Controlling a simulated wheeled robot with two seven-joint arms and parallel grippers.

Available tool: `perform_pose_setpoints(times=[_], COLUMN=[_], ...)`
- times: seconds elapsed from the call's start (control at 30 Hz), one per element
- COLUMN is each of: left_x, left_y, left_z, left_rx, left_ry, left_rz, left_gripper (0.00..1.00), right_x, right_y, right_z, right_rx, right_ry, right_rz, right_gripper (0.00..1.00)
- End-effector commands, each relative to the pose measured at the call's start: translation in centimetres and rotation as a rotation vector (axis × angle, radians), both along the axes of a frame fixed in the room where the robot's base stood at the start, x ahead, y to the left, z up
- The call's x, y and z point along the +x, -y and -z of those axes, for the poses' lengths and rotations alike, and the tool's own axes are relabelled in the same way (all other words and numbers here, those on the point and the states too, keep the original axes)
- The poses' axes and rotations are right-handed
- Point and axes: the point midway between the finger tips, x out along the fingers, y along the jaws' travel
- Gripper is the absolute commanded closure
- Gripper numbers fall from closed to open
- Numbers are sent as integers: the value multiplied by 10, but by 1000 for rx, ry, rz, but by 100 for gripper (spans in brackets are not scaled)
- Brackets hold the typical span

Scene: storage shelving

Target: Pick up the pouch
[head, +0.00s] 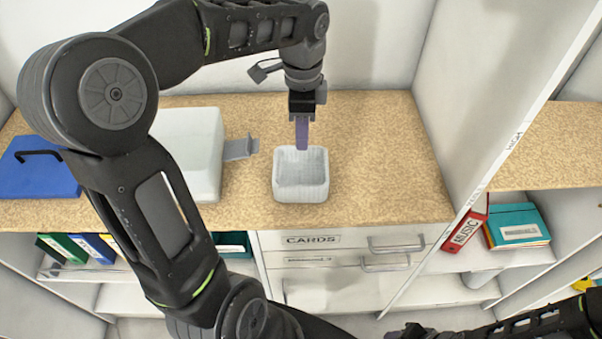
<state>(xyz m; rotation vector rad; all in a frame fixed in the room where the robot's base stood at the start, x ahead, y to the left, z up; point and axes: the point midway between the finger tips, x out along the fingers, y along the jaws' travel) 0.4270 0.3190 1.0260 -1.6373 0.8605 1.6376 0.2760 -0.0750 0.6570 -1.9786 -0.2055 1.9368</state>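My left gripper (302,117) points down over the counter, just behind and above a white basket (301,195). A narrow purple item (302,134), which looks like the pouch seen edge-on, hangs between its fingers. The gripper appears shut on it. The lower end of the pouch is close to the basket's back rim; I cannot tell whether they touch. The basket looks empty inside. My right gripper (408,331) is partly in view at the bottom edge, dark and cut off, so its fingers do not show clearly.
A white box-like device (190,150) with a grey tab stands left of the basket. The counter (385,160) right of the basket is clear up to a white upright panel (465,90). Drawers (340,250) sit below.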

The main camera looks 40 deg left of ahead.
Motion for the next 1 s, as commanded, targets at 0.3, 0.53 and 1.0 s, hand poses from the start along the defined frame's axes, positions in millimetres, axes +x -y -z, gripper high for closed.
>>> perform_pose_setpoints(times=[0.3, 0.53, 1.0], left_x=[-1, -1, -1], left_y=[-1, -2, -2], left_z=[14, 47, 52], left_rx=[-1, -1, 0], left_ry=[-5, -3, 0], left_rz=[0, 0, 0], left_gripper=[66, 66, 66], right_x=[-1, -1, -2], right_y=[0, 1, 1], right_z=[-6, -11, -10], right_rx=[-1, -3, -3], right_ry=[-1, -4, -4], right_rz=[1, 2, 2], right_gripper=[64, 64, 64])
